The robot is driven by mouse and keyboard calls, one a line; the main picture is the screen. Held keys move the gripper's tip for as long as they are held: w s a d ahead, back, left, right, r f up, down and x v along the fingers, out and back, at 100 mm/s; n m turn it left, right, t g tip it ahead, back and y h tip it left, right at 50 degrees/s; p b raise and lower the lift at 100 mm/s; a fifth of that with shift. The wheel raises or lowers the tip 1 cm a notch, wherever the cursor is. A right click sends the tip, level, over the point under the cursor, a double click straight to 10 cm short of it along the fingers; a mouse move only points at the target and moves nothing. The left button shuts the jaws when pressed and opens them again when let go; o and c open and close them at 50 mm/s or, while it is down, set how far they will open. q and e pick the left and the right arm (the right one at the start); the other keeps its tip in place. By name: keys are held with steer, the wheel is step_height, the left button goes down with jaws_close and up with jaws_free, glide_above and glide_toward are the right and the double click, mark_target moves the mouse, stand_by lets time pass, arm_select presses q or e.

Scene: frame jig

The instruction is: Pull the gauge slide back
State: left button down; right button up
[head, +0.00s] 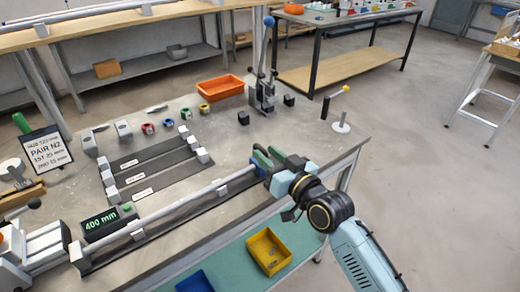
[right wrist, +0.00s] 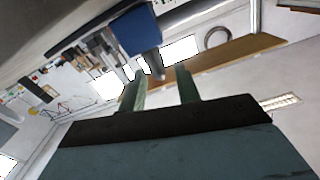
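The gauge rail (head: 185,217) runs from the lower left of the head view toward the middle, with a pale rod along it. Its display (head: 103,221) reads 400 mm. A dark blue block (head: 256,170), apparently the gauge slide, is at the rail's right end, partly hidden by my right gripper (head: 268,157). In the right wrist view, a blue block with a grey peg (right wrist: 138,28) lies beyond the green fingertips of my right gripper (right wrist: 160,80). The fingers are apart, with nothing visible held between them. My left gripper is not in view.
Grey bars with white end blocks (head: 150,165) lie behind the rail. An orange tray (head: 220,87) and a lever press (head: 264,92) stand farther back. A yellow bin (head: 268,251) sits on the lower shelf. A peg stand (head: 341,126) is near the bench's right edge.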

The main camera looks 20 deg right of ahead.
steer(key=shift+x, duration=1.8)
jaws_close()
